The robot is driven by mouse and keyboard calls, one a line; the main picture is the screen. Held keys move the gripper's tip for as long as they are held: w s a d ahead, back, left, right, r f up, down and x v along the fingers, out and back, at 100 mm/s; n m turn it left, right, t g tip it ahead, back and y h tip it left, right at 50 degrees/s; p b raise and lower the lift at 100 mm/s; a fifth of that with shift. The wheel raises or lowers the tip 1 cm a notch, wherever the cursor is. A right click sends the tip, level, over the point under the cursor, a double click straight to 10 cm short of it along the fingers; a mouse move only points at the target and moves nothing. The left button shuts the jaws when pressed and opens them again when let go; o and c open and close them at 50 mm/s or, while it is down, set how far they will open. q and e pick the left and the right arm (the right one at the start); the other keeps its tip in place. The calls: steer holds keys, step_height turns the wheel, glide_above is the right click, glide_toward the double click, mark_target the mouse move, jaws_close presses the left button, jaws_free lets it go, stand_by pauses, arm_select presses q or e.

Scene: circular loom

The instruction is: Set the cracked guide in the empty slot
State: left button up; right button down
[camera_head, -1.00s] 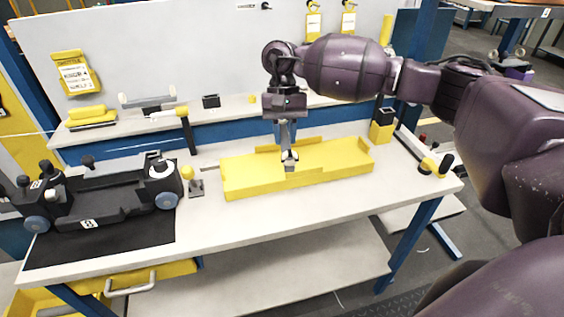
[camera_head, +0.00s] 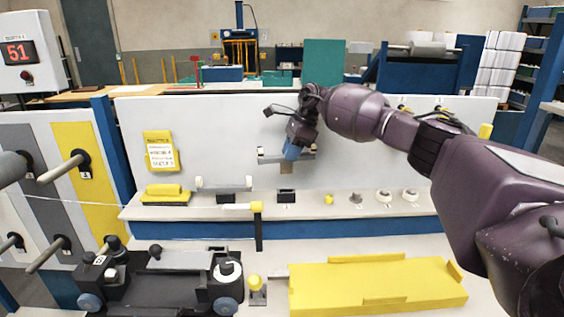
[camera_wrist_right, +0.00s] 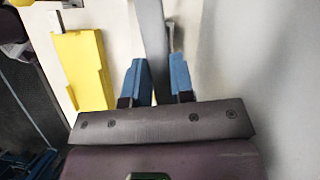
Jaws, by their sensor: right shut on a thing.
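My right gripper (camera_head: 291,153), with blue fingers, is raised in front of the pale back panel, above the shelf. It is shut on a slim grey part (camera_wrist_right: 152,35), which runs up between the fingers in the right wrist view. I take this for the guide, but no crack can be made out. The black wheeled shuttle body (camera_head: 170,279) stands on the bench at lower left, below and left of the gripper. A yellow tray (camera_head: 375,281) lies to its right. I cannot tell which opening is the empty slot. My left gripper is not in view.
The shelf (camera_head: 305,211) holds a bar with white ends (camera_head: 224,184), a yellow block (camera_head: 165,194), a small black holder (camera_head: 286,196) and several small parts. A yellow-headed post (camera_head: 257,215) rises by the shelf's front edge. The air around the gripper is free.

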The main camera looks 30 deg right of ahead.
mark_target(291, 171)
steer(key=shift+w+r+m, duration=0.1)
steer(key=shift+w+m, duration=0.05)
steer(key=shift+m, duration=0.25)
steer(key=shift+s+r+m+t, duration=0.1)
steer(key=shift+s+m+t, duration=0.15)
steer(key=shift+m+t, duration=0.2)
steer(key=shift+w+f, duration=0.1)
steer(key=shift+f, duration=0.15)
steer(key=shift+f+b, duration=0.6)
steer(key=shift+f, duration=1.6)
steer(key=shift+f, duration=0.45)
steer(key=shift+f+b, duration=0.45)
steer(key=shift+f, duration=0.05)
